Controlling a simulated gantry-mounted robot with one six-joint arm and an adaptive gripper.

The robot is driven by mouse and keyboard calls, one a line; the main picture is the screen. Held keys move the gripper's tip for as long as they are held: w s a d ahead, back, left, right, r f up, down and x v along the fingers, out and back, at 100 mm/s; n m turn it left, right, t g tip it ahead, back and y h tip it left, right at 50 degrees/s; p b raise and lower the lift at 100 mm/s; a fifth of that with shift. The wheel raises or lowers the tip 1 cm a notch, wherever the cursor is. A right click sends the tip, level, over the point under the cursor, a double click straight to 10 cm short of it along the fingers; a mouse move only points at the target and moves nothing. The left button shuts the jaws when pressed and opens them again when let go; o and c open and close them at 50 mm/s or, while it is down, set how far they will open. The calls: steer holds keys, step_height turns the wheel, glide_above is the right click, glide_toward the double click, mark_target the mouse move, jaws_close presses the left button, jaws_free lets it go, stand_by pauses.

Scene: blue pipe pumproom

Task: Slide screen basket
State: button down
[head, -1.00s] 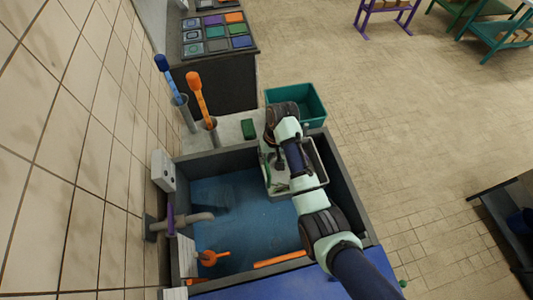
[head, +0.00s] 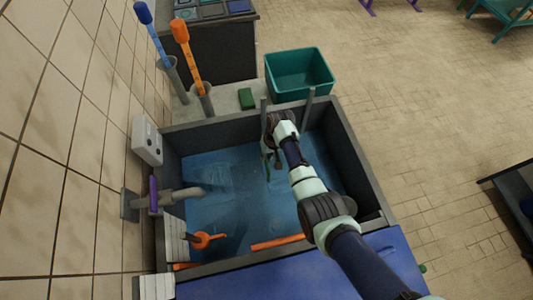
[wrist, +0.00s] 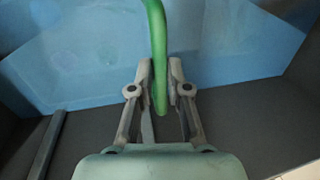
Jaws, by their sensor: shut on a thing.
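My gripper (head: 272,150) is over the grey-walled basin (head: 345,150) of blue water, near its far wall. In the wrist view my gripper (wrist: 160,82) is shut on a green handle (wrist: 158,45), a curved bar that passes between the fingers. A thin part of the green handle (head: 267,173) shows beside my gripper in the head view. Two grey upright rails (head: 308,108) stand at the far wall. The screen basket's body cannot be made out in either current view; I cannot tell whether it is under water or behind my arm.
An orange valve handle (head: 204,240) and a grey pipe (head: 180,196) are at the basin's left. Orange and blue long-handled tools stand in holders at the back left. A teal bin (head: 299,72) and a small green block (head: 246,98) sit beyond the far wall.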

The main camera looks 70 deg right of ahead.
steer(key=shift+f, duration=0.6)
steer(key=c, duration=1.1)
jaws_free()
steer(key=shift+c, duration=0.2)
steer(key=shift+r, duration=0.1)
step_height(320, 180, up, 12)
steer(key=s+d, duration=0.1)
steer(key=s, duration=0.1)
steer(key=shift+d, duration=0.15)
steer(key=shift+f, duration=0.2)
